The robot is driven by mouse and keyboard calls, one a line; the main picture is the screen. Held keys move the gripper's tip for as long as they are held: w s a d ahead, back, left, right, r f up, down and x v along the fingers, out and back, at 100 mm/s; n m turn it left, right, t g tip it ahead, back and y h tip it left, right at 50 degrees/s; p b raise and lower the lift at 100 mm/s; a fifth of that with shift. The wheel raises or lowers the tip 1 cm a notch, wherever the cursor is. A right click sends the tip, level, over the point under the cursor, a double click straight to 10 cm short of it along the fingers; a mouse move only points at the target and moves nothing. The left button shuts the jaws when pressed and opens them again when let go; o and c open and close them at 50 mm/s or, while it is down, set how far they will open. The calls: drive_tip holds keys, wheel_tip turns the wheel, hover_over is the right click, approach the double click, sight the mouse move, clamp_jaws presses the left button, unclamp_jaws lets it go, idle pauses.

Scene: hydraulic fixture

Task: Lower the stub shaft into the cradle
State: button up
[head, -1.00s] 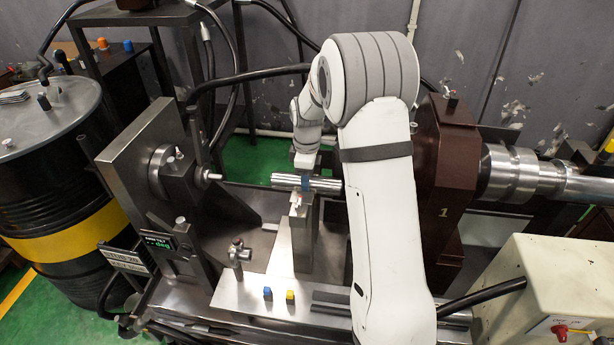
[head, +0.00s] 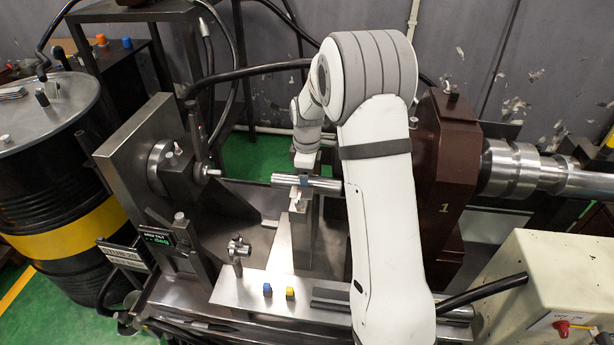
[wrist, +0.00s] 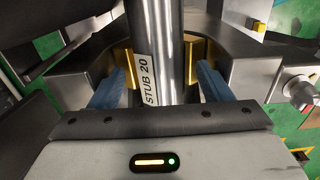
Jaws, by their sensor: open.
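The stub shaft (head: 325,185) is a bright steel bar lying level across the top of the cradle (head: 302,240), a grey upright block. In the wrist view the shaft (wrist: 168,45), labelled "STUB 20", runs between two brass-coloured pads (wrist: 192,62) of the cradle's curved steel seat (wrist: 231,60). My gripper (wrist: 158,90) is open, with one blue finger on each side of the shaft and a visible gap to it. In the head view my gripper (head: 303,179) is over the shaft at the cradle. The shaft's underside and its contact with the seat are hidden.
A steel plate with a spindle (head: 180,170) stands left of the shaft; a brown housing (head: 447,190) stands right. A small clamp post (head: 237,252) and blue and yellow buttons (head: 278,291) are in front. A black drum (head: 55,170) is at far left.

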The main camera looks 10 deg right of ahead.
wheel_tip(320, 180, up, 8)
drive_tip(key=shift+f, duration=0.2)
drive_tip(key=shift+r, duration=0.1)
idle(0.5)
drive_tip(key=shift+s+r, duration=0.2)
drive_tip(key=shift+r, duration=0.1)
drive_tip(key=s+r+m+t+p, duration=0.1)
drive_tip(key=s+r+m, duration=0.2)
drive_tip(key=s, duration=0.6)
drive_tip(key=s+r+m+p, duration=0.2)
drive_tip(key=s+r+m, duration=0.2)
drive_tip(key=s, duration=0.6)
drive_tip(key=s+r+m+t+p, duration=0.1)
drive_tip(key=s+r+m, duration=0.3)
drive_tip(key=s, duration=0.6)
drive_tip(key=m+p, duration=0.1)
drive_tip(key=m, duration=0.1)
drive_tip(key=shift+s+a+r+m+t, duration=0.15)
drive_tip(key=shift+a+m+t, duration=0.15)
